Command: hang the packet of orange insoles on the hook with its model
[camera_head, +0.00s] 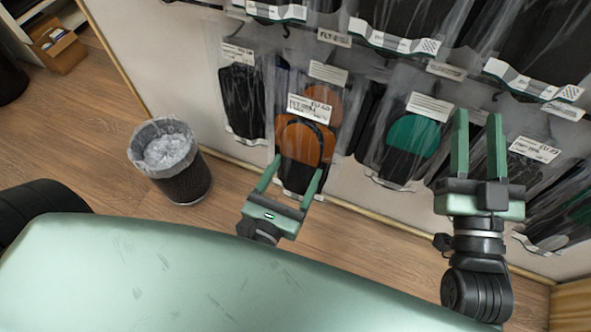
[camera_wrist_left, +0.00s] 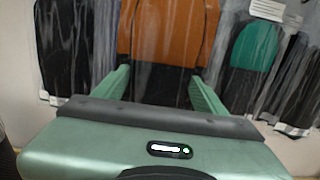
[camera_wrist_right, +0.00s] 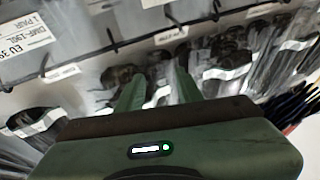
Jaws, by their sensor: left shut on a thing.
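The packet of orange insoles (camera_head: 302,140) is in the middle of the head view, in front of the wall display, with a white label near its top. It also shows in the left wrist view (camera_wrist_left: 168,35). My left gripper (camera_head: 292,176) is shut on the packet at its lower part, one finger on each side. Another orange piece (camera_head: 325,98) shows just behind the packet's top, under a white label; whether it hangs on the same hook is hidden. My right gripper (camera_head: 477,122) is open, its fingers apart and raised before the display, with nothing seen between them.
A packet with a green insole (camera_head: 413,135) hangs to the right and a black one (camera_head: 241,100) to the left. More packets hang above. A waste bin (camera_head: 180,180) with a grey liner stands on the floor at left. In the right wrist view, dark hooks (camera_wrist_right: 112,40) stick out from the wall.

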